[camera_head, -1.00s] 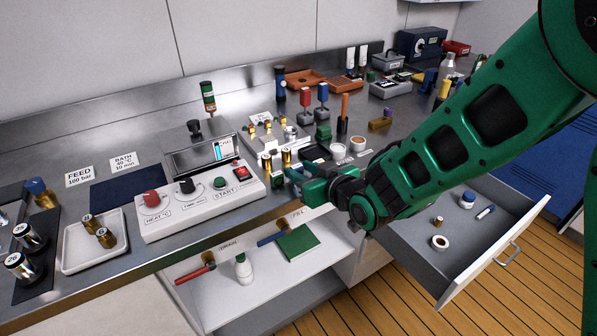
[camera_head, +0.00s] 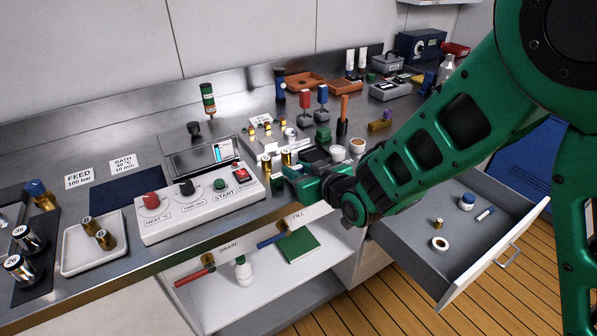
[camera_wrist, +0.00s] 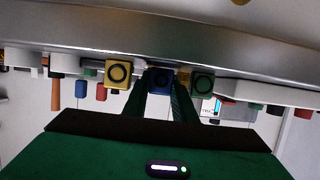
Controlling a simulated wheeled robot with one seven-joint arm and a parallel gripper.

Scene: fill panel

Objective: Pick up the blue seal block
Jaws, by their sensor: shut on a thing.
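The blue seal block (camera_wrist: 158,81) shows in the wrist view between my gripper's two fingers, its face with a dark ring turned to the camera. My gripper (camera_wrist: 160,98) is shut on it. A yellow block (camera_wrist: 118,73) sits to its left and a green block (camera_wrist: 202,86) to its right, both with ring marks. In the head view my gripper (camera_head: 288,174) is at the bench's front edge, just right of the control box. The blue block is hidden there behind the gripper. I cannot tell whether it is clear of its support.
The control box (camera_head: 200,207) with knobs stands close left of my gripper. Brass cylinders (camera_head: 286,158) stand just behind it. An open drawer (camera_head: 410,262) juts out below my arm.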

